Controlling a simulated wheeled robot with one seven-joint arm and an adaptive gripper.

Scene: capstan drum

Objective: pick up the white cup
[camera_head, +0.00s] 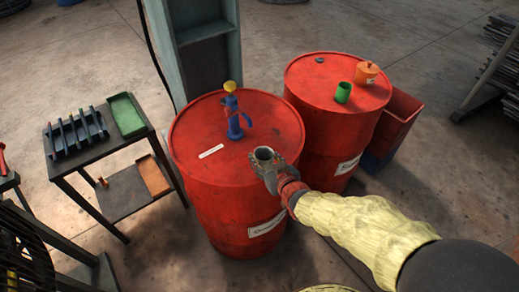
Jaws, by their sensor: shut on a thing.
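The white cup (264,154) looks greyish in this light, with its open top facing up. My gripper (266,164) is shut on it, with the fingers at its sides. The cup appears roughly upright over the near right part of the left red drum's top (207,175). I cannot tell whether its base touches the drum, since my gripper hides its lower part. My arm in a pale yellow sleeve reaches in from the lower right.
A blue hand pump with a yellow knob (234,115) and a white strip (211,151) are on the same drum. The right drum (310,90) bears a green cup (343,92) and an orange pot (366,73). A small table (96,150) stands left; a grey post (205,60) rises behind.

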